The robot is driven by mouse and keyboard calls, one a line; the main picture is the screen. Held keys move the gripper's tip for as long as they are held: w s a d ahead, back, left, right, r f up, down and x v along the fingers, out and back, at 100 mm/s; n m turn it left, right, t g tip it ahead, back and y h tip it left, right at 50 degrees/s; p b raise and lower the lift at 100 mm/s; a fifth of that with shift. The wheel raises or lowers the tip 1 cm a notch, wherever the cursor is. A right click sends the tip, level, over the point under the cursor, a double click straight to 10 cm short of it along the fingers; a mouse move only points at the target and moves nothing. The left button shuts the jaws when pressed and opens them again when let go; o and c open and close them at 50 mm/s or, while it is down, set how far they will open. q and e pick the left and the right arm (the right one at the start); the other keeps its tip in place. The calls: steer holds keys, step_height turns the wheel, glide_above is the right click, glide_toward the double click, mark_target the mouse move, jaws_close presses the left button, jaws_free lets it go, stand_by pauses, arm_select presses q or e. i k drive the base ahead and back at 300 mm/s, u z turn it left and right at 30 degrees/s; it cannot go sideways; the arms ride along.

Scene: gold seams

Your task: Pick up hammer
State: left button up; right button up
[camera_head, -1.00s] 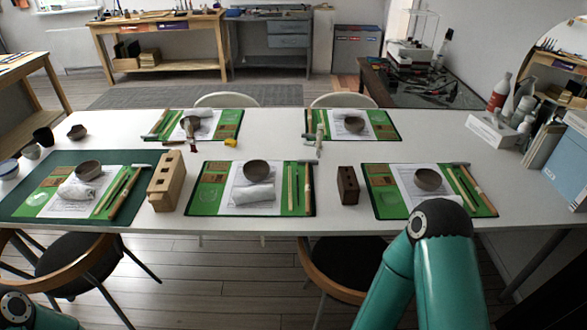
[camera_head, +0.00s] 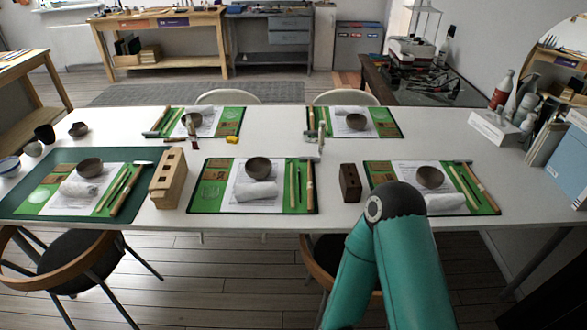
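Several hammers with wooden handles and grey heads lie on the place settings of the white table. One hammer (camera_head: 126,191) lies at the right side of the front-left mat. Another hammer (camera_head: 310,189) lies along the right edge of the front-middle mat. A third hammer (camera_head: 482,188) lies at the right of the front-right mat. My teal right arm rises at the lower right, with a dark joint overlapping the front-right mat. Neither of my grippers can be seen.
The white table (camera_head: 260,140) carries green mats with bowls, rolled towels and tools. A light wooden block (camera_head: 168,180) and a dark block (camera_head: 350,184) stand between the front mats. Chairs stand along the table. Bottles (camera_head: 502,90) and books (camera_head: 545,155) are at the right.

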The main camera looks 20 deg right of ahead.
mark_target(309, 160)
steer(key=u, duration=0.35)
steer(key=i, duration=1.05)
steer(key=z, duration=0.6)
